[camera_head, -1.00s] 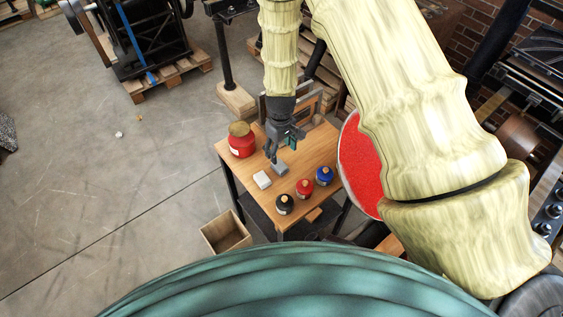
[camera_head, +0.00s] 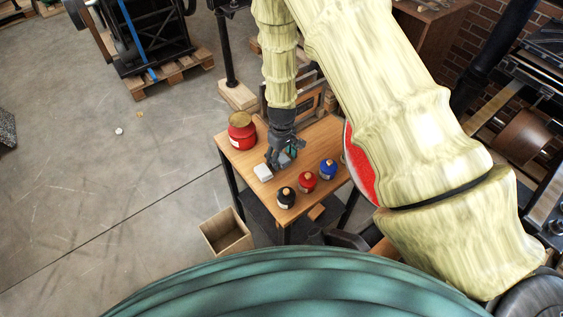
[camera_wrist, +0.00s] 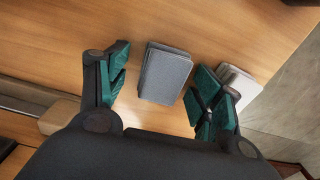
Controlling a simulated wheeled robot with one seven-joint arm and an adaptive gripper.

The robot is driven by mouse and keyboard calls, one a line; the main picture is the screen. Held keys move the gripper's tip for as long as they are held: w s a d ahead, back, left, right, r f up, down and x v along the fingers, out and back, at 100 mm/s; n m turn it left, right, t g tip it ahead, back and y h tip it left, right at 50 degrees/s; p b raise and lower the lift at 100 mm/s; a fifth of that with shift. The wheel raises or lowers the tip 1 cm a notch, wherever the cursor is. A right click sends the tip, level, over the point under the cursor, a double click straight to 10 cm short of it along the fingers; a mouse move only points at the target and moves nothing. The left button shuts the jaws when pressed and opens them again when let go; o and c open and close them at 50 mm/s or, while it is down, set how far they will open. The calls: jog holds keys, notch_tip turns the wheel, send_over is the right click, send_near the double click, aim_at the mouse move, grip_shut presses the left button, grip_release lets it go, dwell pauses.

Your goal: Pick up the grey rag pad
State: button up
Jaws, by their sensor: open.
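The grey rag pad (camera_wrist: 165,74) lies flat on the wooden table (camera_wrist: 215,28), as a small stack of thin layers. In the wrist view it shows between my gripper's two green-padded fingers (camera_wrist: 160,82), with a gap on both sides. My gripper is open and holds nothing. In the head view my gripper (camera_head: 277,160) is low over the table and hides much of the grey pad. A white pad (camera_head: 263,172) lies to the left of it there. In the wrist view the white pad (camera_wrist: 240,88) is partly hidden behind the right finger.
A red jar (camera_head: 242,137) with a tan lid stands at the table's left back. Black (camera_head: 286,199), red (camera_head: 307,183) and blue (camera_head: 328,170) ink pots stand along the near right side. An open wooden box (camera_head: 227,236) is on the floor.

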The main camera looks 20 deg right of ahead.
aim_at(282, 157)
jog(key=c, duration=1)
jog(key=shift+r, duration=0.1)
jog(key=shift+s+r+b, duration=0.1)
jog(key=shift+r+b, duration=1.7)
jog(key=shift+r, duration=3.15)
jog(key=shift+o, duration=0.5)
jog(key=shift+c, duration=0.5)
